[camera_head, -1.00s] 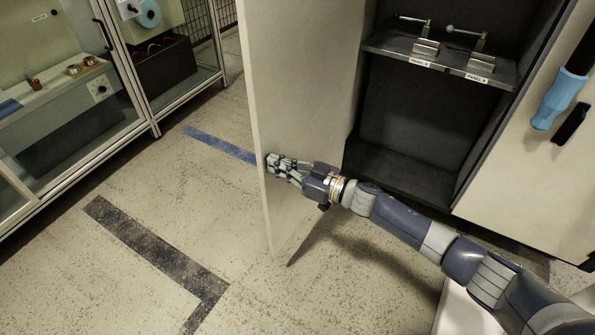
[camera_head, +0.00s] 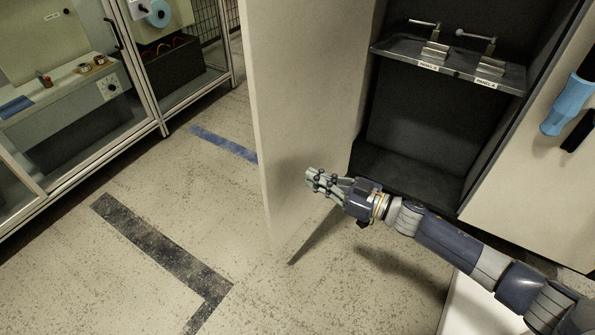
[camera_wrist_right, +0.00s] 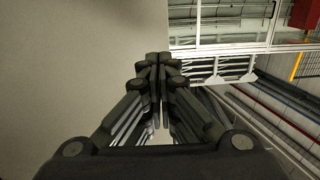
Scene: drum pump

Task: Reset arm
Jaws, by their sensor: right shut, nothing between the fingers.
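My right gripper (camera_head: 318,183) is shut and empty in the head view. It is in front of the inner face of the open cabinet door (camera_head: 290,110), and I cannot tell the exact gap. In the right wrist view the fingers (camera_wrist_right: 159,62) are together with nothing between them, and the pale door panel (camera_wrist_right: 70,70) fills the left side. My right arm reaches in from the lower right. My left gripper is not in view.
The open cabinet has a shelf (camera_head: 450,66) with two metal levers on labelled panels. A blue handle (camera_head: 568,104) is on the right panel. Glass-fronted cabinets stand at the left. The floor (camera_head: 80,270) with dark and blue tape stripes is clear.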

